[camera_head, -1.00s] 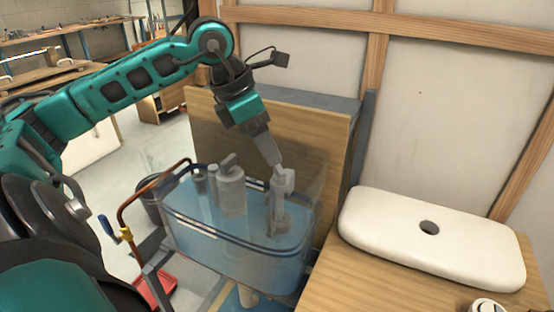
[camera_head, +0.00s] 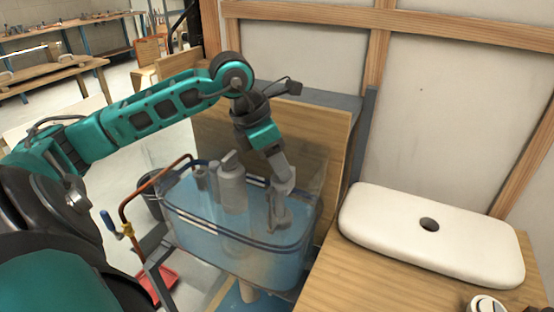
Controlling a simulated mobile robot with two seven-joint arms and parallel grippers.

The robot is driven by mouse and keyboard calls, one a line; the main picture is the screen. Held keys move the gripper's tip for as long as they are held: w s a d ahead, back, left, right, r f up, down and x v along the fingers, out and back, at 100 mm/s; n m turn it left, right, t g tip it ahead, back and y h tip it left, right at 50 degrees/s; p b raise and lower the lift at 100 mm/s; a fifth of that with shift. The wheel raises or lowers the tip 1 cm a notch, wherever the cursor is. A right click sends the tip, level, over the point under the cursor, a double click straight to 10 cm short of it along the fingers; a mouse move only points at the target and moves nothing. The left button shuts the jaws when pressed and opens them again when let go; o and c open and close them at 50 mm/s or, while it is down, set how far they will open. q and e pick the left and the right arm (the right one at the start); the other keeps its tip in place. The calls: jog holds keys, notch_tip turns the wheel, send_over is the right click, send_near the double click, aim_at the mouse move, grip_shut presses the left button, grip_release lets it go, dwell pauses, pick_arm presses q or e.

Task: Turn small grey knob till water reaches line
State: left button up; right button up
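A clear cistern tank (camera_head: 235,262) holding bluish water stands in front of a wooden board. A dark and white band (camera_head: 225,231) runs around its wall. A pale grey cylindrical valve (camera_head: 232,190) stands inside. To its right is a slimmer grey fitting (camera_head: 279,215), its lower part in the water. My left gripper (camera_head: 285,187) points down at the top of this fitting and covers it. The small grey knob is not distinguishable, and the fingers are too small and overlapped to tell whether they grip. My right gripper is not in view.
A white cistern lid (camera_head: 430,237) with a round hole lies on the wooden top at right. A round white part (camera_head: 487,304) is at the bottom edge. A copper pipe (camera_head: 150,182) with a blue-handled valve (camera_head: 108,222) stands left, above a red tray (camera_head: 160,287).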

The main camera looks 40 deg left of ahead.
pick_arm(q)
jog(key=c, duration=0.6)
jog(key=shift+o, duration=0.2)
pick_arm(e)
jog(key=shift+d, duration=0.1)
pick_arm(q)
jog(key=shift+n, duration=0.3)
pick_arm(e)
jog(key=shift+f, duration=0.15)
pick_arm(q)
jog(key=shift+n+y+b, duration=0.4)
jog(key=shift+n+b, duration=0.05)
jog(key=shift+n, duration=0.15)
jog(key=n+y, duration=0.1)
jog(key=n, duration=0.2)
jog(key=shift+d+t, duration=0.15)
jog(key=shift+t, duration=0.15)
jog(key=shift+d+n+y, duration=0.1)
jog(key=shift+n+y, duration=0.7)
jog(key=shift+n, duration=1)
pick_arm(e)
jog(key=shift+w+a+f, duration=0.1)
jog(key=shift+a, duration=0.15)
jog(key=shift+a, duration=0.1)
pick_arm(q)
jog(key=o, duration=1.1)
jog(key=shift+c, duration=0.2)
